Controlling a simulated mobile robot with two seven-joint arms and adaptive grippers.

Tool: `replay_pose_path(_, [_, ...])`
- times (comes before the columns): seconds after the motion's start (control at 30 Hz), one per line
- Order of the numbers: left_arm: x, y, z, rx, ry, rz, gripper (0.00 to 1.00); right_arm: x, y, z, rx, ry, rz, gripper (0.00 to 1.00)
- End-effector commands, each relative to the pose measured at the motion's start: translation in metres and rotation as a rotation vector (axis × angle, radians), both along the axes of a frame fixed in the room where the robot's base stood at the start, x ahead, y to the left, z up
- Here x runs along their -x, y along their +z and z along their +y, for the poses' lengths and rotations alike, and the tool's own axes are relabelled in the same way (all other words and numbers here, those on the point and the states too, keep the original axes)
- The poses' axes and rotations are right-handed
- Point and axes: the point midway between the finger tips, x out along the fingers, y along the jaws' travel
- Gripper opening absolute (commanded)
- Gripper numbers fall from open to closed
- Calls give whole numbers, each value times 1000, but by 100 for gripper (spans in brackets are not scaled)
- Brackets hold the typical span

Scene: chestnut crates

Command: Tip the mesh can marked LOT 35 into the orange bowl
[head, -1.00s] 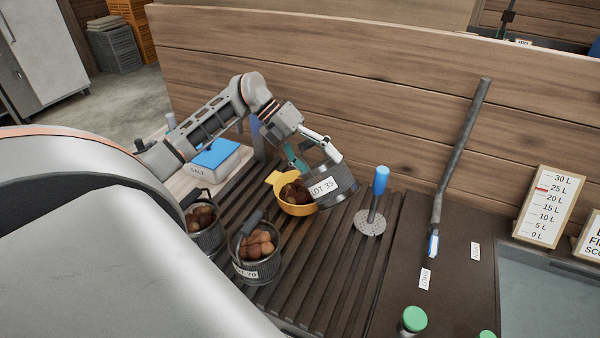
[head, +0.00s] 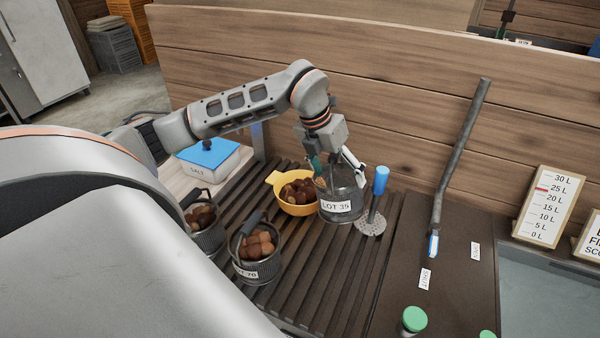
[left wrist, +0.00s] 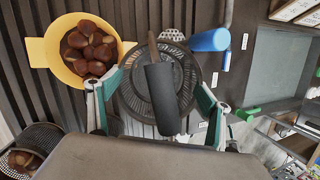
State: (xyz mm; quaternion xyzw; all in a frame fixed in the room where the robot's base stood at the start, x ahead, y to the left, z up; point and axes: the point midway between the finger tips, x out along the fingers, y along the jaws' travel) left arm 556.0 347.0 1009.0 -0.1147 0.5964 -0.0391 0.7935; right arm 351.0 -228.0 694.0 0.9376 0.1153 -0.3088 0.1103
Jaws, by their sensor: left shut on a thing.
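The mesh can marked LOT 35 (head: 338,208) is upright just right of the orange bowl (head: 293,211). I cannot tell whether it rests on the slats. My left gripper (head: 335,170) is shut on this can near its top. In the left wrist view the can (left wrist: 178,82) sits between the fingers under its dark handle; I see no chestnuts in the visible part of its inside. The bowl, also in the left wrist view (left wrist: 40,52), holds brown chestnuts (left wrist: 90,48). My right gripper is not in view.
Two other mesh cans of chestnuts, one with a label ending in 70 (head: 258,270) and one behind it (head: 209,238), stand left of the bowl. A blue-handled skimmer (head: 380,182) stands close right of the held can. The front slats (head: 325,265) are clear.

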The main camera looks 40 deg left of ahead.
Motion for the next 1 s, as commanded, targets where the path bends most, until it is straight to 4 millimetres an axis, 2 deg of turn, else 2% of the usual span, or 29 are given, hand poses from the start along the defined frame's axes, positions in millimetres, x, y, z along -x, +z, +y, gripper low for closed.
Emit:
replay_pose_path(0.4, [1, 1, -21, -182, -3, -12, 27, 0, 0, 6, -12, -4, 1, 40])
replay_pose_path(1.0, [1, 2, -26, -235, -1, -14, 27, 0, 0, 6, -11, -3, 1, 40])
